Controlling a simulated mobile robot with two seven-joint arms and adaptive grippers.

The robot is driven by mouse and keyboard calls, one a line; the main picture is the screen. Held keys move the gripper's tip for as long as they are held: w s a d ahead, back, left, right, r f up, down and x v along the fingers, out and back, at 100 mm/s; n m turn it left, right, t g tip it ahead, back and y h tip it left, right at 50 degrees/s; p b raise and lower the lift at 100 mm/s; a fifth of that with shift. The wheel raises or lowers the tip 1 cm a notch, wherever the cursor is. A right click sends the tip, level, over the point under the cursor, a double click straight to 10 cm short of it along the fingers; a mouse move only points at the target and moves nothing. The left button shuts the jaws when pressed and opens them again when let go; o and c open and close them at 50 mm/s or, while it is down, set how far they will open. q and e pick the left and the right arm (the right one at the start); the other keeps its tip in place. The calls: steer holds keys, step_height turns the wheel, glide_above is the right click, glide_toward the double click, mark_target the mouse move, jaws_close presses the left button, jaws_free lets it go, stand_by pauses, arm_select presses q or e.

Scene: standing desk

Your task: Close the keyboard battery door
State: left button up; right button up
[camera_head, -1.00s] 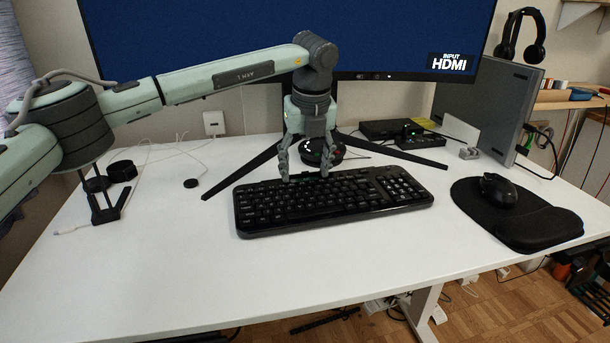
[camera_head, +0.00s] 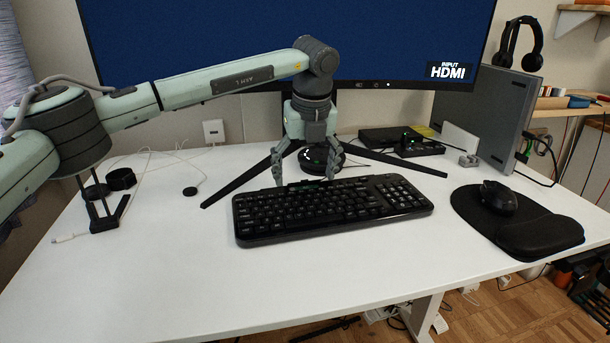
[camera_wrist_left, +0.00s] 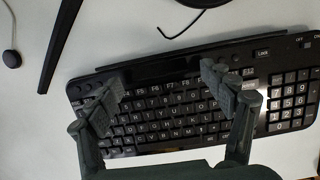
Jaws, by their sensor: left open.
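The black keyboard (camera_head: 330,208) lies flat on the white desk in front of the monitor stand. My left gripper (camera_head: 304,178) points down over its back edge, fingers spread apart with nothing between them. In the left wrist view, the open gripper (camera_wrist_left: 163,95) straddles the middle of the keyboard (camera_wrist_left: 165,112), one finger towards each side. A dark raised strip (camera_wrist_left: 165,70) runs along the keyboard's back edge. I cannot make out the battery door clearly or tell its angle. Whether the fingertips touch the keyboard is unclear. My right gripper is not in view.
A mouse (camera_head: 497,197) rests on a black mouse pad (camera_head: 540,230) right of the keyboard. The monitor's stand legs (camera_head: 240,180) spread behind the keyboard. A small black puck (camera_head: 190,191) and a white cable lie on the left. The front of the desk (camera_head: 200,275) is clear.

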arm_select(q)
steer(key=a+v, duration=0.1)
steer(key=v, duration=1)
steer(key=shift+d+r, duration=0.15)
steer(key=shift+d, duration=0.3)
